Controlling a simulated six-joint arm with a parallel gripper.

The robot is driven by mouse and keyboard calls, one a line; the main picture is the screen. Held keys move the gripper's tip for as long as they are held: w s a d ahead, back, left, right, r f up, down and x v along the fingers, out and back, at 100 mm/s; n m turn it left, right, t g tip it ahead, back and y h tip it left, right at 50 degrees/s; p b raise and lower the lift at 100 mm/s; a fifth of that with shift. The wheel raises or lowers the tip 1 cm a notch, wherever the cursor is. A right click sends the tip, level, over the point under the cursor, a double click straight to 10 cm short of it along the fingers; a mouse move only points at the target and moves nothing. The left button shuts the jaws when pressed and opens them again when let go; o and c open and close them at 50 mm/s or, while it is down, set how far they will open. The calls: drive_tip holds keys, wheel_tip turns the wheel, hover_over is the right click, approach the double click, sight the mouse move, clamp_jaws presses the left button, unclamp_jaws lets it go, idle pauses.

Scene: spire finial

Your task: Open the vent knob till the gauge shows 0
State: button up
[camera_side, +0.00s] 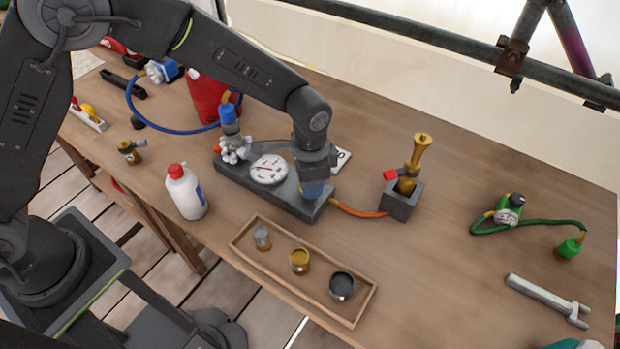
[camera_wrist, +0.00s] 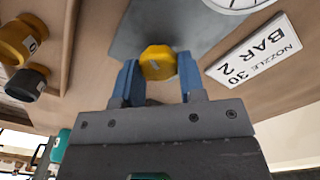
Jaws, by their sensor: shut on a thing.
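The yellow vent knob (camera_wrist: 157,62) sits on a long grey block (camera_side: 237,182). My gripper (camera_side: 313,188) is over the right end of this block. In the wrist view, my gripper's blue fingers (camera_wrist: 158,74) stand on both sides of the knob, shut on it. In the side view the knob is hidden behind my gripper. The round white gauge (camera_side: 269,169) is on the block, left of my gripper. It has a red needle, but its reading is too small to tell. In the wrist view only the gauge's edge (camera_wrist: 236,3) shows.
A wooden tray (camera_side: 243,247) with several small nozzles lies in front. An orange hose (camera_side: 358,212) runs from the block to a grey stand (camera_side: 402,203) holding a brass piece (camera_side: 415,160). A white plate (camera_wrist: 254,52) reads "NOZZLE 30 BAR 2". A white bottle (camera_side: 187,194) stands left.

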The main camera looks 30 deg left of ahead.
idle(0.3)
drive_tip(key=o, duration=0.9)
drive_tip(key=shift+o, duration=0.2)
drive_tip(key=shift+r, duration=0.15)
wheel_tip(320, 180, up, 14)
drive_tip(key=shift+f, duration=0.2)
drive_tip(key=s+a+r+n+t, duration=0.2)
drive_tip(key=s+a+r+n, duration=0.1)
drive_tip(key=s+a+r, duration=0.4)
drive_tip(key=s+a+r+n+t, duration=0.25)
drive_tip(key=s+a+r, duration=0.2)
drive_tip(key=a, duration=0.45)
drive_tip(key=s+a+f+n+t, duration=0.1)
drive_tip(key=s+a+f+n, duration=0.1)
drive_tip(key=s, duration=0.6)
drive_tip(key=shift+s+a+f+n, duration=0.3)
drive_tip(key=shift+a+n, duration=0.45)
drive_tip(key=shift+a, duration=0.25)
